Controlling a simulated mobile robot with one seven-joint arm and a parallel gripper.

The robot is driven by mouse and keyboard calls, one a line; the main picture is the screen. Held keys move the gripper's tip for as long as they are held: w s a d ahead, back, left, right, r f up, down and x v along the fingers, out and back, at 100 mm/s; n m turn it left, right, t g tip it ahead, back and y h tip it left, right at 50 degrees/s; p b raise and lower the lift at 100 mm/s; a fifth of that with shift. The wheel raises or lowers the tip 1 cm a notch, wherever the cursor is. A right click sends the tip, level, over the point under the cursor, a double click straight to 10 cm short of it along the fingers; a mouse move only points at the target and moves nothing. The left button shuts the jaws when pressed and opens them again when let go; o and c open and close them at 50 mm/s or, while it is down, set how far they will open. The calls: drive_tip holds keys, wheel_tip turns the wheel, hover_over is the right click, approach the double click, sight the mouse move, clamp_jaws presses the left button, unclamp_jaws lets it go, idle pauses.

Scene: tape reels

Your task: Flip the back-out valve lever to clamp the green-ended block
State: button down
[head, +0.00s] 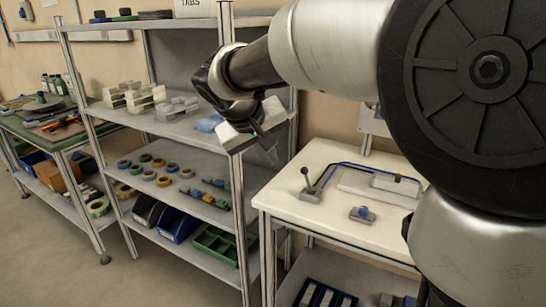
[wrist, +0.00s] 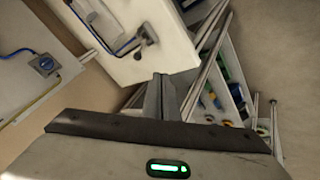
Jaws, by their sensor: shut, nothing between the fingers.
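A lever (head: 308,184) with a dark knob stands upright on the white worktable (head: 285,199), near its left side. A blue hose runs from it toward a low grey fixture (head: 396,183) at the table's right. The lever also shows in the wrist view (wrist: 148,35), near the top. My gripper (head: 272,156) hangs above and left of the lever, apart from it; its fingers (wrist: 168,97) are together and empty. I cannot make out a green-ended block in the fixture; my arm covers the table's right part.
A small blue-and-grey device (head: 362,214) sits near the table's front. A metal shelf unit (head: 190,128) with tape rolls, clear boxes and bins stands left of the table, close to my gripper. A grey box with a blue top (wrist: 44,64) shows at left in the wrist view.

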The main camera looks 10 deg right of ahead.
drive_tip(key=shift+f, duration=0.1)
drive_tip(key=b, duration=0.2)
approach(307, 179)
drive_tip(key=w+a+f, duration=0.2)
drive_tip(key=w+f, duration=0.1)
drive_tip(key=shift+w+d+f, duration=0.25)
drive_tip(key=shift+w+d, duration=0.1)
drive_tip(key=shift+d, duration=0.3)
drive_tip(key=shift+s+d, duration=0.1)
drive_tip(key=shift+s+d+r+y+b, duration=0.1)
drive_tip(key=shift+d+y+b, duration=0.05)
drive_tip(key=shift+y+b, duration=0.2)
